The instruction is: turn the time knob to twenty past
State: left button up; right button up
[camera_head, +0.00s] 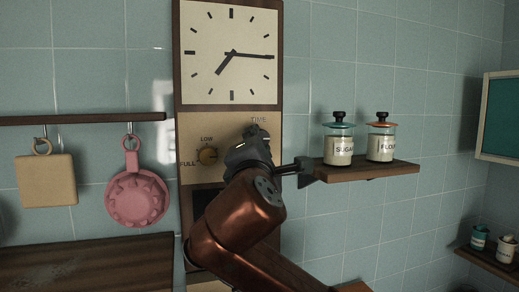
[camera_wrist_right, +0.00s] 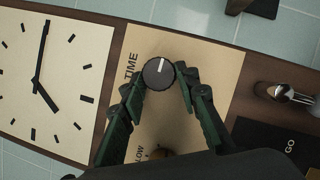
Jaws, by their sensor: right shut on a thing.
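The time knob (camera_wrist_right: 158,72) is a round black dial with a white pointer line, beside the printed word TIME on a cream panel. In the right wrist view my right gripper (camera_wrist_right: 157,84) has one finger on each side of it and is shut on it. In the head view my right gripper (camera_head: 256,133) covers most of the knob, below the TIME label. The clock (camera_head: 232,53) above has a cream face; its long hand points at about the three o'clock mark and its short hand just past seven. My left gripper is in neither view.
A brass LOW–FULL knob (camera_head: 207,155) sits left of my gripper. A wooden shelf (camera_head: 366,172) with sugar (camera_head: 339,145) and flour (camera_head: 380,143) jars is close on the right. A pink pan (camera_head: 137,196) and a board (camera_head: 46,181) hang at the left.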

jog(key=m, duration=0.2)
jog(key=m+g, duration=0.1)
jog(key=m+h, duration=0.1)
jog(key=m, duration=0.1)
jog(key=shift+r+m+g, duration=0.3)
jog(key=shift+g, duration=0.1)
dwell(0.3)
jog(key=o, duration=1.2)
jog(key=shift+s, duration=0.1)
jog(key=shift+c, duration=0.2)
jog(key=s+a, duration=0.1)
jog(key=s, duration=1.1)
